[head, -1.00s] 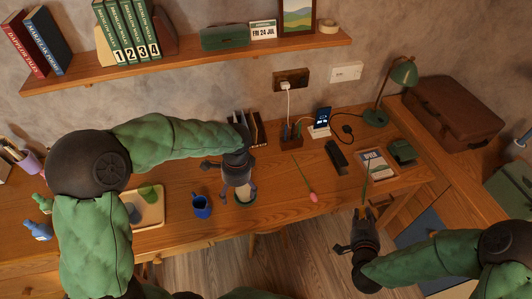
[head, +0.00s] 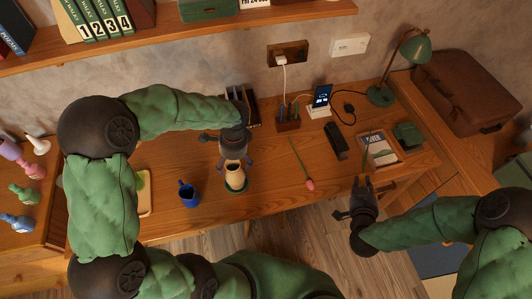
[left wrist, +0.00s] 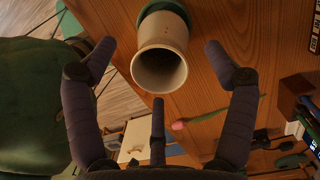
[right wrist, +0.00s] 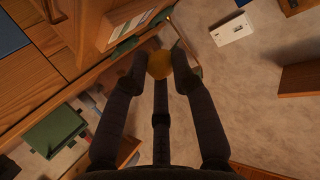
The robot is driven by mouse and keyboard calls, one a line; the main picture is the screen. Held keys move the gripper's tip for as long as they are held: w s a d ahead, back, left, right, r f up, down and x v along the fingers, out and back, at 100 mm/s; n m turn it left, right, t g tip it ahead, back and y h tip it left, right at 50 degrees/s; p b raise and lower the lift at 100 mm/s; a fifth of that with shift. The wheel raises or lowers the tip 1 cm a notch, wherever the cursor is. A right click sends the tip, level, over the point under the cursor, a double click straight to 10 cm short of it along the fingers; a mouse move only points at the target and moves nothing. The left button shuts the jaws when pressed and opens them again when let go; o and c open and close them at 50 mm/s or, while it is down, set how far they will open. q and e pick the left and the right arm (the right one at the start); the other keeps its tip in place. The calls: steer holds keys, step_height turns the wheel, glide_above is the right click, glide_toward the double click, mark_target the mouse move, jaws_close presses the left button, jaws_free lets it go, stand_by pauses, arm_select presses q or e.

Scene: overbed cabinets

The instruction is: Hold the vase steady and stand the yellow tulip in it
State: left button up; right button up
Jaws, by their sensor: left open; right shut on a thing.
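The cream vase (head: 235,172) stands upright on a green coaster (head: 237,188) near the desk's front edge. My left gripper (head: 236,162) is open just above and around it. In the left wrist view the vase's open mouth (left wrist: 159,70) lies between the spread fingers, with gaps on both sides. My right gripper (head: 364,178) is shut on the yellow tulip off the desk's front edge. Its yellow bloom (right wrist: 160,64) is between the fingertips in the right wrist view. In the head view its green stem (head: 367,143) points away from the gripper.
A pink tulip (head: 310,184) lies on the desk between vase and right gripper. A blue mug (head: 188,196) stands left of the vase. A black case (head: 336,141), a tray with a book (head: 379,148), a phone stand (head: 319,109) and a green lamp (head: 381,94) are further right.

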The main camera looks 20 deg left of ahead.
mark_target(233, 169)
arm_select(q)
steer(key=shift+s+a+f+b, duration=0.15)
steer(key=shift+f+b, duration=0.15)
steer(key=shift+f, duration=0.8)
steer(key=shift+a+f+b, duration=0.1)
steer(key=shift+f+b, duration=0.2)
steer(key=shift+f, duration=0.75)
steer(key=c, duration=1.7)
steer(key=shift+s, duration=0.1)
steer(key=o, duration=1.7)
steer(key=shift+c, duration=0.3)
steer(key=c, duration=1.6)
steer(key=shift+c, duration=0.2)
